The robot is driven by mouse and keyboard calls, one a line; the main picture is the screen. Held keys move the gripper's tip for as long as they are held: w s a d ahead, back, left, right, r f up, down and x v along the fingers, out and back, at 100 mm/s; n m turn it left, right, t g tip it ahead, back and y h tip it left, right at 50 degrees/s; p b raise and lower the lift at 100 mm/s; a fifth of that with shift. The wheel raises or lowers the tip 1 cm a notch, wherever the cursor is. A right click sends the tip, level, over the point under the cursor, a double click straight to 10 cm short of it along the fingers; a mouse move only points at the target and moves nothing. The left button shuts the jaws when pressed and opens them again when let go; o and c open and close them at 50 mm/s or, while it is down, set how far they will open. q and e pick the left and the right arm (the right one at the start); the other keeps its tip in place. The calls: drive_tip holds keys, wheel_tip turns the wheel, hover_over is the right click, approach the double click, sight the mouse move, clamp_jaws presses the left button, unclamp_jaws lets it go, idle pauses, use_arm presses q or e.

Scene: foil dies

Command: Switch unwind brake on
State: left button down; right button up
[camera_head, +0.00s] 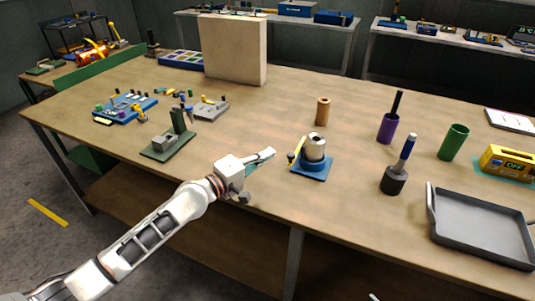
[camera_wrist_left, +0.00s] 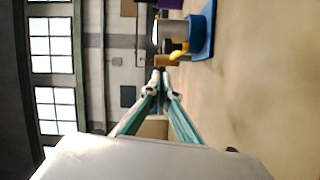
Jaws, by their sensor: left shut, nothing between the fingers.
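A blue-based stand (camera_head: 311,166) with a pale roll (camera_head: 315,147) on it and a yellow lever (camera_head: 297,150) at its left side is on the bench, near the middle front. I take this as the unwind stand with its brake lever. In the left wrist view the blue stand (camera_wrist_left: 201,35) and yellow lever (camera_wrist_left: 180,51) appear at the top, just beyond the fingertips. My left gripper (camera_head: 272,152) is shut and empty, a short way left of the lever, apart from it and pointing towards it. It also shows in the left wrist view (camera_wrist_left: 160,75).
Behind the stand is a brown cylinder (camera_head: 323,111). To the right are a purple cup (camera_head: 387,128), a dark holder (camera_head: 394,180), a green cup (camera_head: 453,142), a yellow box reading OFF (camera_head: 507,161) and a grey tray (camera_head: 480,228). A green-based fixture (camera_head: 167,146) is left.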

use_arm(q)
drive_tip(key=s+a+p, duration=0.1)
drive_tip(key=s+a, duration=0.3)
drive_tip(key=s, duration=0.5)
use_arm(e)
drive_tip(key=shift+s+d+r+h, duration=0.1)
drive_tip(key=shift+s+d+h, duration=0.25)
drive_tip(key=shift+d, duration=0.45)
use_arm(q)
drive_tip(key=shift+a, duration=0.1)
use_arm(e)
drive_tip(key=shift+a+r, duration=0.1)
drive_tip(key=shift+r, duration=0.05)
use_arm(q)
drive_tip(key=s+a+f+m+g+y, duration=0.1)
drive_tip(key=s+a+f+m+y, duration=0.4)
drive_tip(key=s+f, duration=0.7)
drive_tip(key=s+a+f+m+g+y, duration=0.1)
drive_tip(key=s+a+f+m+y, duration=0.3)
drive_tip(key=s+f, duration=0.8)
drive_tip(key=a+f+m, duration=0.2)
drive_tip(key=a, duration=0.2)
drive_tip(key=shift+s+m+y, duration=0.2)
drive_tip(key=shift+m+y, duration=0.2)
drive_tip(key=shift+a, duration=0.1)
